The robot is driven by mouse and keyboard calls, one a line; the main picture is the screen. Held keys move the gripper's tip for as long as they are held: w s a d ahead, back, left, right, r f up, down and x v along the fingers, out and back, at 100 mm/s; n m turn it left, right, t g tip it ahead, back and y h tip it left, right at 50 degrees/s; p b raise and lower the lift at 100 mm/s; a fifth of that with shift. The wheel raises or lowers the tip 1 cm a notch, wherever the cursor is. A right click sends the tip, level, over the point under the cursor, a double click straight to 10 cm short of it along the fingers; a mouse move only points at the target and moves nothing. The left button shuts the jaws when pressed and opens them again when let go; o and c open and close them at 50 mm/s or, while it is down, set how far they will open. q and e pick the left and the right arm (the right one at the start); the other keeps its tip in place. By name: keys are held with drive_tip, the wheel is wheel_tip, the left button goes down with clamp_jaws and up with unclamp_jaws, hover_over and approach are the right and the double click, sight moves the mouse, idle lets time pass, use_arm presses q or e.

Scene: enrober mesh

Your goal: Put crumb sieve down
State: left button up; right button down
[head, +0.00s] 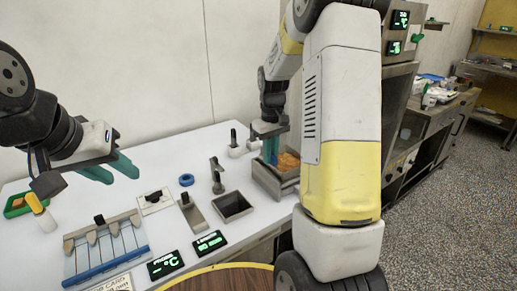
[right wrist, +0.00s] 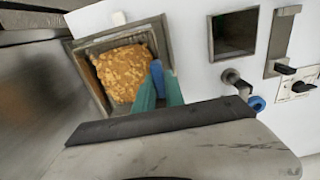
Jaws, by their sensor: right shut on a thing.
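The crumb sieve appears to be the square metal box (head: 268,181) holding orange-brown crumbs, at the right end of the white table. In the right wrist view its rim (right wrist: 92,82) surrounds the crumbs. My right gripper (head: 270,150) points down at it, with teal fingers shut on a blue piece (right wrist: 157,78) at its side, seemingly its handle. The sieve's underside is hidden, so I cannot tell whether it touches the surface. My left gripper (head: 112,170) is open and empty above the left of the table.
A square opening (head: 232,206) lies left of the sieve. Green displays (head: 209,242) line the front edge. A steel cabinet (head: 398,110) stands right.

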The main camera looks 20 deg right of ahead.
drive_tip(key=shift+f, duration=0.15)
drive_tip(key=c, duration=1.4)
unclamp_jaws()
wheel_tip(320, 180, up, 12)
drive_tip(key=s+a+r+m+t, duration=0.1)
drive_tip(key=s+a+t, duration=0.1)
drive_tip(key=s, duration=0.5)
drive_tip(key=s+a+r+m+t+y, duration=0.1)
drive_tip(key=s+a+r+t, duration=0.1)
drive_tip(key=s, duration=0.6)
drive_tip(key=s+a+r+m+t+y, duration=0.1)
drive_tip(key=s+a+t, duration=0.1)
drive_tip(key=s+a, duration=0.2)
drive_tip(key=s, duration=0.3)
drive_tip(key=shift+s+r, duration=0.25)
drive_tip(key=shift+r, duration=0.1)
drive_tip(key=shift+a, duration=0.1)
